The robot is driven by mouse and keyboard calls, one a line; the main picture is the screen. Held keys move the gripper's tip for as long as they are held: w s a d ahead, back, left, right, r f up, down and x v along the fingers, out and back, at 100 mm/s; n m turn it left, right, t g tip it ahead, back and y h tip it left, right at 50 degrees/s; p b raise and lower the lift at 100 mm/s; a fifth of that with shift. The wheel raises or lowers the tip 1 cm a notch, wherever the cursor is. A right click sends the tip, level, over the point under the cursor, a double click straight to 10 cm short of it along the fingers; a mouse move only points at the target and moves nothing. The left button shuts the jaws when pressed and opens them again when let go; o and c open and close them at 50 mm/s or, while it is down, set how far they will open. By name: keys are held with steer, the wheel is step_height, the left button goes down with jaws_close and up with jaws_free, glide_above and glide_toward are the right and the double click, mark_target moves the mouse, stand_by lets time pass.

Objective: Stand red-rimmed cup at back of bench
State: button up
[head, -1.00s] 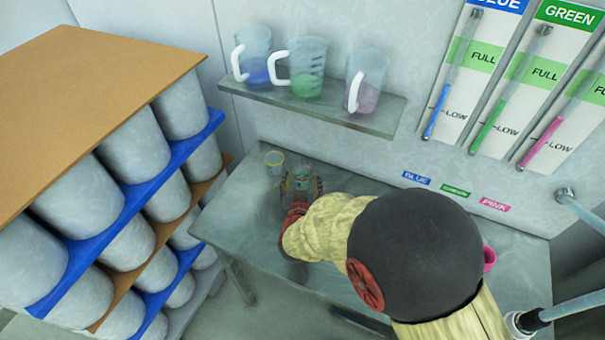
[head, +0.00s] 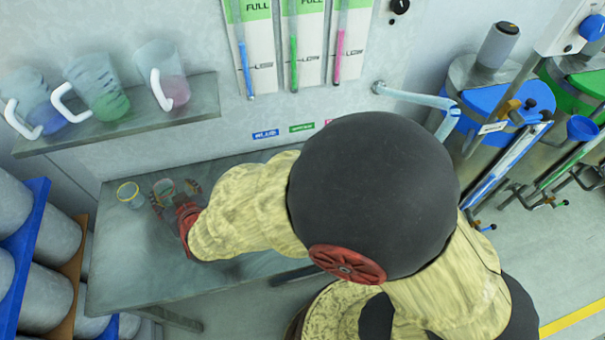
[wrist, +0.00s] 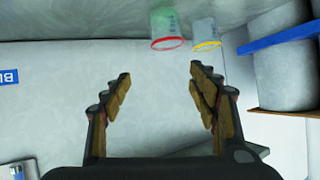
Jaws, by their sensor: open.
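The red-rimmed cup (head: 164,187) is clear with a green tint and stands upright toward the left end of the grey bench (head: 125,270). In the wrist view its red rim and green body (wrist: 167,25) show beyond the fingertips, which do not touch it there. In the head view the fingers partly cover the cup's lower part.
A yellow-rimmed cup (head: 130,194) stands close to the left of the red-rimmed one. A wall shelf (head: 130,120) with three handled jugs hangs above the bench's back. Stacked white drums (head: 50,238) stand at the left. The bench front is clear.

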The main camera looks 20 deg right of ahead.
steer(key=s+d+r+g, duration=0.2)
steer(key=d+r+g, duration=0.1)
steer(key=d+r, duration=1.15)
steer(key=s+d+r+m+g+h, duration=0.2)
steer(key=s+d+m+h, duration=0.1)
steer(key=s+d, duration=1.4)
steer(key=d+h, duration=0.1)
steer(key=d, duration=0.4)
steer(key=shift+s+g+h, duration=0.3)
steer(key=shift+s+g, duration=0.1)
steer(key=shift+a+r, duration=0.1)
